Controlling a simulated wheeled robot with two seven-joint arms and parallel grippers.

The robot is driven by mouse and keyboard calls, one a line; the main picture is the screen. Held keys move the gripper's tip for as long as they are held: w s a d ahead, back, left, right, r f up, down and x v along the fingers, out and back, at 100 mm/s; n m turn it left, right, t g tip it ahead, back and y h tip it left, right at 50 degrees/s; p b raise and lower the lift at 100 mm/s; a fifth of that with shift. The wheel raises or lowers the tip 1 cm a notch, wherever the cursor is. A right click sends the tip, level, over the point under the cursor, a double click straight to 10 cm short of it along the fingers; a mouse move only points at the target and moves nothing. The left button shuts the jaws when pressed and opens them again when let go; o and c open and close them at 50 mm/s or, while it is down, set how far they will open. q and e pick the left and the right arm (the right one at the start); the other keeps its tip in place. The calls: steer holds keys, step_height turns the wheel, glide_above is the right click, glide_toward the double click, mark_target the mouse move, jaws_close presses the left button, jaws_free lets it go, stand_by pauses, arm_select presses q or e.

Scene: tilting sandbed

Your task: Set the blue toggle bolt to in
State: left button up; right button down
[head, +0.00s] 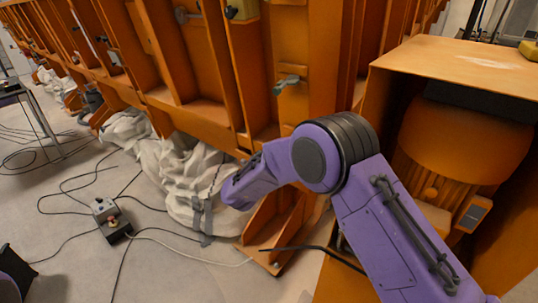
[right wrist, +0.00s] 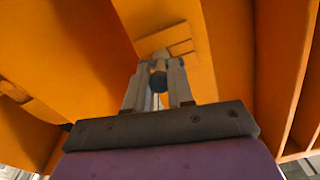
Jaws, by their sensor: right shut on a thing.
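In the right wrist view the blue toggle bolt shows as a dark blue round knob (right wrist: 158,82) between the fingers of my right gripper (right wrist: 160,66). The gripper is shut on it, in front of an orange metal plate. The fingers hide much of the bolt, so I cannot tell its setting. In the head view my purple right arm reaches in from the right, and its fingers cannot be made out. A teal-grey handle (head: 286,84) sits on an orange post there; I cannot tell whether it is the same bolt. My left gripper is not in view.
The orange frame (head: 307,45) of the sandbed fills the upper middle, with upright ribs. An orange housing (head: 450,55) with a motor stands on the right. White sacks (head: 180,165), a small control box (head: 113,225) and loose cables lie on the floor.

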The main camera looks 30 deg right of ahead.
steer(key=shift+f, duration=0.1)
stand_by(0.3)
steer(key=c, duration=1.1)
jaws_free()
steer(key=shift+o, duration=0.2)
steer(key=shift+a, duration=0.1)
steer(key=b+v, duration=0.1)
steer(key=v, duration=0.9)
steer(key=shift+a+b, duration=0.25)
steer(key=shift+b, duration=0.15)
